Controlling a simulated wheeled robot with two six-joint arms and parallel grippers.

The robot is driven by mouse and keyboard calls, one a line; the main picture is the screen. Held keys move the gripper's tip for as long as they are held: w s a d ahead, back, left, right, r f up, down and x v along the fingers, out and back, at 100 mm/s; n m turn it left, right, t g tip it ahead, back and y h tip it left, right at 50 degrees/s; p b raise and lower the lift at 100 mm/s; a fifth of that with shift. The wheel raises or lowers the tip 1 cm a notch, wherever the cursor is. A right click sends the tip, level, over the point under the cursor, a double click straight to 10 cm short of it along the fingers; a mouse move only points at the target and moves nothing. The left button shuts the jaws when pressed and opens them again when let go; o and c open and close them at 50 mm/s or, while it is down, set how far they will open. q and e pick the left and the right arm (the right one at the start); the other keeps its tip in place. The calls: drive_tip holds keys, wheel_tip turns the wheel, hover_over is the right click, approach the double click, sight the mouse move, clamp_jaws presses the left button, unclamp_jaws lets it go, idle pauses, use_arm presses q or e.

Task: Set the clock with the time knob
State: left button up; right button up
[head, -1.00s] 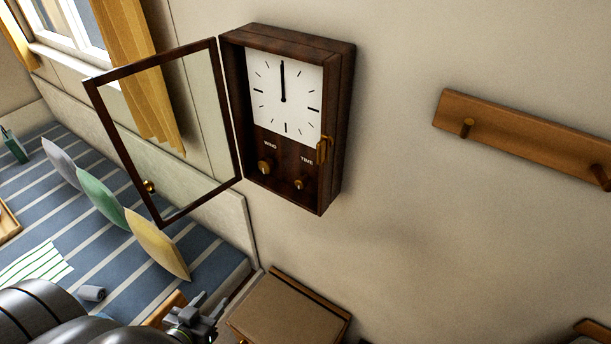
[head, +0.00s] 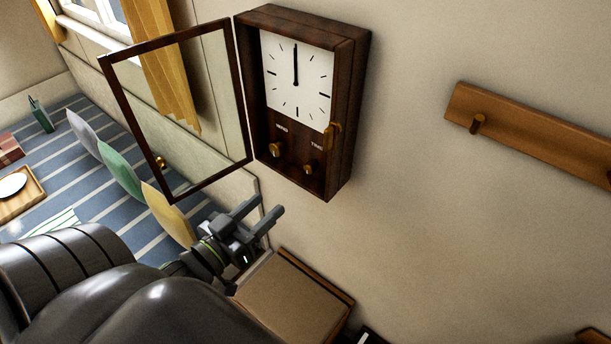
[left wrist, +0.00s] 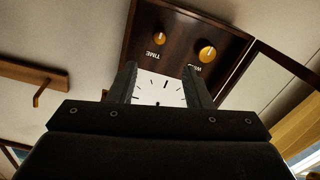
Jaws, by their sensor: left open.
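The clock (head: 345,110) is a dark wooden wall box with its glass door (head: 178,192) swung open to the left. Its white face (head: 312,85) shows both hands pointing up to twelve. Below the face are the wind knob (head: 276,150) on the left and the time knob (head: 308,170) on the right. In the left wrist view the time knob (left wrist: 160,38) and the wind knob (left wrist: 207,54) appear upside down, beyond my fingertips. My left gripper (head: 270,208) is open and empty, below the clock and apart from it. My right gripper is not in view.
A wooden peg rail (head: 530,130) is on the wall to the right. A box-like cabinet (head: 290,292) stands below the clock. A striped bed (head: 90,185) with cushions (head: 168,212) lies at left. The wall between clock and rail is clear.

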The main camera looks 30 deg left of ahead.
sight(308, 170)
use_arm(q)
drive_tip(key=w, duration=0.7)
drive_tip(key=w+d, duration=0.1)
drive_tip(key=w, duration=0.3)
drive_tip(key=shift+w+r+p, duration=0.1)
drive_tip(key=shift+w+p, duration=0.1)
drive_tip(key=shift+p, duration=0.1)
drive_tip(key=shift+w, duration=0.8)
clamp_jaws()
drive_tip(key=m+b, duration=0.1)
drive_tip(key=m, duration=0.3)
drive_tip(key=shift+d+m, duration=0.1)
drive_tip(key=shift+m, duration=0.2)
drive_tip(key=m+b, duration=0.2)
drive_tip(key=m, duration=0.3)
